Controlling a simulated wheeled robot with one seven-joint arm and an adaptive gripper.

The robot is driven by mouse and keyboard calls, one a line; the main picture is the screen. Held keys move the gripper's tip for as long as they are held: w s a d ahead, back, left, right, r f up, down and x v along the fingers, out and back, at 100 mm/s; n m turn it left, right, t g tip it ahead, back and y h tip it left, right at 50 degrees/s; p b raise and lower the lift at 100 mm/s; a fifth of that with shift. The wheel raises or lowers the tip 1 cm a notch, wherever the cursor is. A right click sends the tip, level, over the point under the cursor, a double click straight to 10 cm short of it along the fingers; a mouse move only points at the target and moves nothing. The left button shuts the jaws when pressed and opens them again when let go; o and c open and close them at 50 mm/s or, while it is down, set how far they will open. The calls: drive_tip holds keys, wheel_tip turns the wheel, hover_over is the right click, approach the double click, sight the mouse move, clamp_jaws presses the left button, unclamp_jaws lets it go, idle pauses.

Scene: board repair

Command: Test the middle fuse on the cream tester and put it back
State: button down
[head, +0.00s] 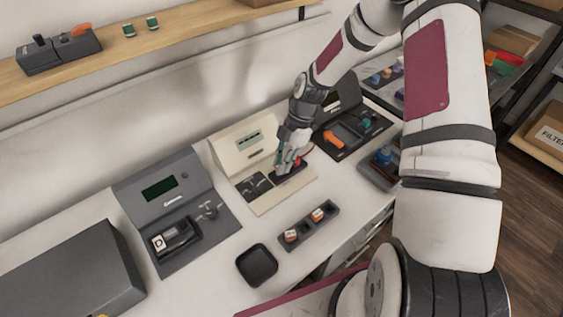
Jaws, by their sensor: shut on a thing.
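The cream tester (236,151) stands at the middle of the bench with a small green display on its upright face. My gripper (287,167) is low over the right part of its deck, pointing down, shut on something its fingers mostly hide. A bit of red shows beside the fingers. The dark fuse tray (333,207) lies in front of the tester. It holds a left fuse (291,235) and a right fuse (318,214), with orange and white on top. No fuse shows in the gap between them. I cannot tell whether the held thing touches the tester.
A grey tester (180,185) stands to the left, and a black station (358,132) with an orange item to the right. An empty black dish (257,265) lies in front. A dark grey box (75,270) fills the bench's left end. A wooden shelf (190,30) runs behind.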

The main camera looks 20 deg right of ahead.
drive_tip(key=shift+f, duration=0.45)
idle(0.5)
drive_tip(key=c, duration=1.1)
unclamp_jaws()
drive_tip(key=shift+r+p, duration=0.6)
drive_tip(key=shift+r, duration=1.05)
drive_tip(key=shift+r+p, duration=1.15)
drive_tip(key=shift+r, duration=1.75)
